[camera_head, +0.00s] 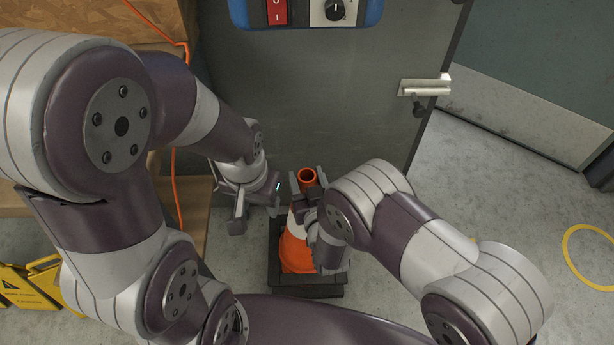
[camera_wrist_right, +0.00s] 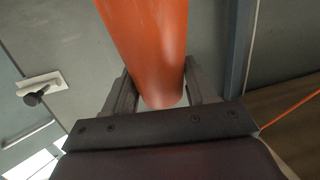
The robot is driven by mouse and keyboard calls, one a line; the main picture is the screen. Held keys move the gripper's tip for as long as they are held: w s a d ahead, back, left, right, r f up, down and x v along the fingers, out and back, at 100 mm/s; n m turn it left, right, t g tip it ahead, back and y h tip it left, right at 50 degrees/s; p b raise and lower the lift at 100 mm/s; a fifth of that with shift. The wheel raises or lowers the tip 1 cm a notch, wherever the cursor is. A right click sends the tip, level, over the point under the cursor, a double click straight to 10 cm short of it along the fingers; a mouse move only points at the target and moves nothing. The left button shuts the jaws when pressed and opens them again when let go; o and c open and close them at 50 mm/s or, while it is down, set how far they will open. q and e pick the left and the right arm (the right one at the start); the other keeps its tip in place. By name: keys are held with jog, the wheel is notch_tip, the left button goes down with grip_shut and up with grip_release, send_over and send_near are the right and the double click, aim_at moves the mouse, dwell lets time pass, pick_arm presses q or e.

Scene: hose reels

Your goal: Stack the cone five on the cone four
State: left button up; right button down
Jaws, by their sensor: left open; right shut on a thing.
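An orange traffic cone (camera_head: 295,255) with a white band and a dark square base (camera_head: 310,291) stands on the floor in the lower middle of the head view. An open orange cone top (camera_head: 307,178) shows above it. I cannot tell whether this is one cone or two stacked, nor which is cone four or five. My right gripper (camera_head: 306,205) is shut on an orange cone near its top. In the right wrist view the orange cone (camera_wrist_right: 152,60) lies between the two fingers (camera_wrist_right: 158,92). My left gripper (camera_head: 256,212) is open and empty, just left of the cone.
A grey cabinet door (camera_head: 310,95) with a metal handle (camera_head: 425,88) stands behind. An orange hose (camera_head: 174,190) hangs by wooden boxes at left. Yellow folded signs (camera_head: 30,285) stand at lower left. The concrete floor at right is clear, with a yellow ring (camera_head: 590,255).

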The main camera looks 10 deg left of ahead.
pick_arm(q)
notch_tip(320, 180, down, 8)
jog(key=b, duration=0.7)
jog(key=shift+f+b, duration=0.15)
jog(key=shift+b, duration=0.2)
pick_arm(e)
notch_tip(320, 180, down, 10)
jog(key=shift+c, duration=1.3)
grip_release()
jog(key=shift+f, duration=0.15)
